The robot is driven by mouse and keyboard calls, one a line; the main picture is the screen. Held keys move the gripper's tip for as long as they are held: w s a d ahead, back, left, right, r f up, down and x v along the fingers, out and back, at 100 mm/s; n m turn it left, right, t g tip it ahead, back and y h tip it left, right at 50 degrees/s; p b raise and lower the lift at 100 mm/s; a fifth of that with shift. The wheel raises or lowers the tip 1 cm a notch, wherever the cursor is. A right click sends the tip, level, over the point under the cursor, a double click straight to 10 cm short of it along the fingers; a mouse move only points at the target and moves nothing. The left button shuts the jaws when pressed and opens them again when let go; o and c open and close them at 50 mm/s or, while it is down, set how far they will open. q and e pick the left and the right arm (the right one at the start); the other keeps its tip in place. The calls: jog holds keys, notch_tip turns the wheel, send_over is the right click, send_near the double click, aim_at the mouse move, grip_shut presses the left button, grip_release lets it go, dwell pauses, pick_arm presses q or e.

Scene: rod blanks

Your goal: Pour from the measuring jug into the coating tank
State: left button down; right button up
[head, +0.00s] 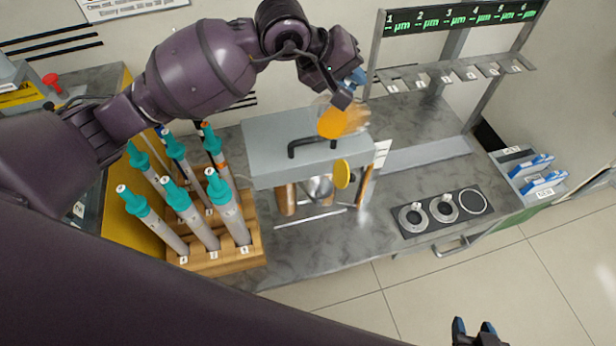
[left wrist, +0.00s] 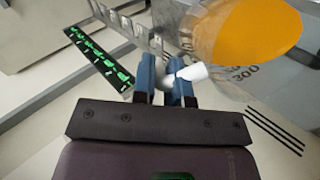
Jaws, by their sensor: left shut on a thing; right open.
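The measuring jug (head: 333,122) is clear, holds orange liquid and hangs over the back right of a grey box. My left gripper (head: 350,86) is shut on its white handle. In the left wrist view the left gripper (left wrist: 175,85) grips the handle, and the jug (left wrist: 255,35) shows a 300 mark. Whether liquid is flowing out cannot be told. The grey box (head: 262,150), seemingly the coating tank, has a black handle on top and copper-coloured cylinders below its front edge. Its opening is not clearly visible. My right gripper (head: 474,330) is open and empty at the bottom edge, over the floor.
A wooden rack (head: 225,262) of teal-capped tubes stands left of the box. A panel with dials (head: 442,213) lies to the right. A numbered display stand (head: 460,18) with hooks rises behind. A tray of blue items (head: 530,172) is at far right.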

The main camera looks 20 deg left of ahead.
pick_arm(q)
jog(key=shift+w+d+f+b, duration=0.35)
jog(key=shift+w+d+f, duration=0.05)
jog(key=shift+w+d, duration=0.25)
pick_arm(e)
jog(key=shift+f, duration=0.35)
pick_arm(q)
jog(key=shift+s+a+r+h, duration=0.1)
jog(key=shift+s+r+h, duration=0.1)
jog(key=shift+s+h, duration=0.15)
pick_arm(e)
jog(key=shift+f, duration=0.2)
pick_arm(q)
jog(key=shift+s+a+t+b, duration=0.1)
jog(key=shift+s+t+b, duration=0.05)
jog(key=shift+t+b, duration=0.2)
pick_arm(e)
jog(key=shift+s+f, duration=0.2)
jog(key=shift+f, duration=0.1)
pick_arm(q)
jog(key=shift+r+h, duration=0.1)
jog(key=shift+h, duration=0.15)
dwell(0.4)
jog(key=shift+s+a+t, duration=0.25)
pick_arm(e)
jog(key=shift+s+f, duration=0.1)
jog(key=shift+f, duration=0.3)
pick_arm(q)
jog(key=shift+r+h, duration=0.15)
jog(key=shift+h, duration=0.15)
